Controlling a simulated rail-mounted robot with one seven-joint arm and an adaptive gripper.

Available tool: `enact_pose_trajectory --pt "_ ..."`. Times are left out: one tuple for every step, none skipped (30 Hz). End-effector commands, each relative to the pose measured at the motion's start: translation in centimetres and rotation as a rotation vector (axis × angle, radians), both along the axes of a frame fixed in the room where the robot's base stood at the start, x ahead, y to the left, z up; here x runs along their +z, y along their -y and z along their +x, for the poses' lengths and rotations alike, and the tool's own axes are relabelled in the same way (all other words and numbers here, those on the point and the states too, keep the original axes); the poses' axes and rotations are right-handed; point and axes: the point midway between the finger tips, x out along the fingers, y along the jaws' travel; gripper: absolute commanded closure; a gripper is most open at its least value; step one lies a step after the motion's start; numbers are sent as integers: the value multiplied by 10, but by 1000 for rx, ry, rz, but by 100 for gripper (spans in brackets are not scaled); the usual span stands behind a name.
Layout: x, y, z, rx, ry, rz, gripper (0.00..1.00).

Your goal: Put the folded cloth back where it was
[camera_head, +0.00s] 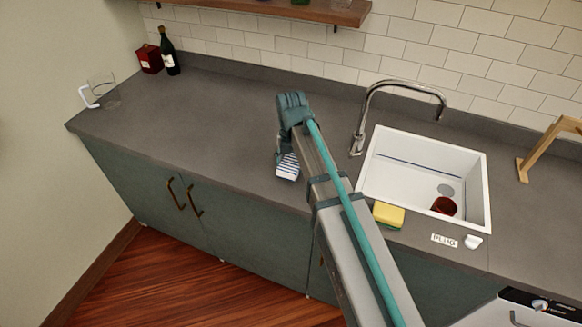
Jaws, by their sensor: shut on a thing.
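The folded cloth (288,167) is white with dark blue stripes. It shows just below my gripper (282,151), left of the sink. My gripper is shut on the cloth, though the fingertips are small and partly hidden by my own wrist and arm. The cloth is over the grey counter (190,120); I cannot tell whether it touches the counter.
The white sink (478,190) with a red cup (444,206) and a chrome faucet (359,135) is at right. A yellow sponge (388,215) lies by its front edge. A bottle (169,55), red box (149,60) and glass pitcher (101,88) stand far left. The left counter is mostly clear.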

Motion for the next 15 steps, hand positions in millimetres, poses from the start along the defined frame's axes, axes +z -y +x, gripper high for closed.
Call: enact_pose_trajectory --pt "-1 0 1 0 0 0 70" --pt "-2 0 2 0 0 0 70" --pt "-4 -1 4 0 0 0 70" --pt "-6 -1 6 0 -1 -1 70" --pt "-9 -1 6 0 -2 0 70" --pt "-11 -1 5 0 -3 -1 70" --pt "-14 -1 5 0 -3 -1 70" --pt "-17 -1 4 0 -2 0 70" --pt "-22 -1 4 0 -4 -1 70" --pt "-24 -1 4 0 -3 -1 70" --pt "-27 -1 5 0 -2 0 70" --pt "-31 -1 5 0 -2 0 70" --pt "-33 -1 5 0 -2 0 70" --pt "-35 -1 5 0 -1 -1 70" --pt "-36 -1 5 0 -1 -1 70"
